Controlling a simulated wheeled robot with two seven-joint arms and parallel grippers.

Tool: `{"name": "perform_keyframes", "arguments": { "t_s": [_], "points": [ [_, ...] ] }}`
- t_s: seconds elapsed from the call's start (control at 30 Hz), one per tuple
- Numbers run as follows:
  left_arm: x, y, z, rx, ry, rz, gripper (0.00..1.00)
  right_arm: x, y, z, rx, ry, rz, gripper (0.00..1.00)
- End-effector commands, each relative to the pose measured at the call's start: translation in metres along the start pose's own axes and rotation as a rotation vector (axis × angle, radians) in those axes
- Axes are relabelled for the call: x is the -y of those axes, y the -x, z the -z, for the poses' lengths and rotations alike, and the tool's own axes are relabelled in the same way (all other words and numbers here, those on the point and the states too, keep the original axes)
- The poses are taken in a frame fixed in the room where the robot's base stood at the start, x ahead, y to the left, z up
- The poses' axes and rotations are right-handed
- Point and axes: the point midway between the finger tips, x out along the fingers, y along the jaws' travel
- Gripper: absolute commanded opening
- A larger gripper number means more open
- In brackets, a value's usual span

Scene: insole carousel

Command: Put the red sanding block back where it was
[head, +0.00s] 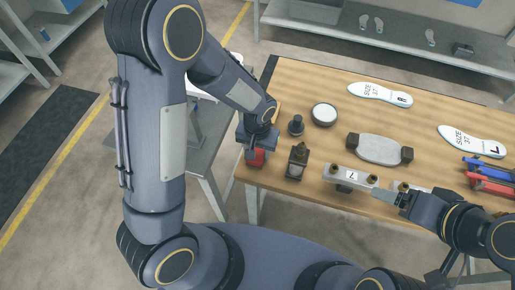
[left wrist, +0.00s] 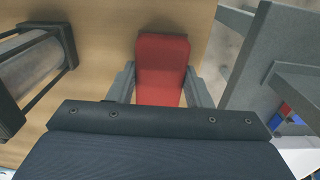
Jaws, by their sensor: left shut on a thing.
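The red sanding block (left wrist: 162,70) is between the two fingers of my left gripper (left wrist: 160,88) in the left wrist view. My left gripper is shut on it. In the head view the block (head: 256,158) shows below the left gripper (head: 256,147), at the left edge of the wooden table (head: 320,95). I cannot tell whether the block touches the table. My right gripper (head: 390,194) is at the front right of the table, beside a metal block marked 7 (head: 352,178). Whether its fingers are open is unclear.
Near the left gripper stand a dark knob (head: 296,125), a brown-black tool (head: 297,161) and a round white-topped tin (head: 324,114). A grey roller-like piece (head: 379,149) lies mid-table. White insoles (head: 381,94) lie behind. Red and blue clamps (head: 489,172) are at the right. A grey side table stands left.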

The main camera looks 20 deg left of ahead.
Motion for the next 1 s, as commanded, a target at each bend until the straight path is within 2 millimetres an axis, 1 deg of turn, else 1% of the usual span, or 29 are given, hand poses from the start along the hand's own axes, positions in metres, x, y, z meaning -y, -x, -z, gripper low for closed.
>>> {"name": "perform_keyframes", "arguments": {
  "t_s": [0.2,0.23,0.4,0.63,0.77,0.87,1.0],
  "points": [
    [0.000,-0.004,0.000,0.000,0.000,0.000,0.27,-0.002,-0.004,-0.002,0.000,0.000,0.000,0.82],
    [0.000,-0.004,0.000,0.000,0.000,0.000,0.47,-0.002,-0.004,-0.002,0.000,0.000,0.000,0.82],
    [0.000,-0.003,0.000,0.001,0.000,0.000,0.67,-0.001,-0.003,-0.001,0.000,0.000,0.000,0.82],
    [0.000,-0.002,0.000,0.001,0.000,0.000,0.67,-0.001,-0.002,-0.001,0.000,0.000,0.000,0.82],
    [0.000,0.004,0.000,0.000,0.000,0.000,0.67,0.001,0.002,0.001,0.000,0.000,0.000,0.82],
    [0.000,0.016,0.001,-0.005,0.000,-0.001,0.67,0.000,-0.001,0.000,0.000,0.000,0.000,0.82],
    [-0.001,0.046,0.001,-0.007,0.001,-0.003,0.67,-0.001,-0.002,-0.001,0.000,0.000,0.000,0.82]
  ]
}}
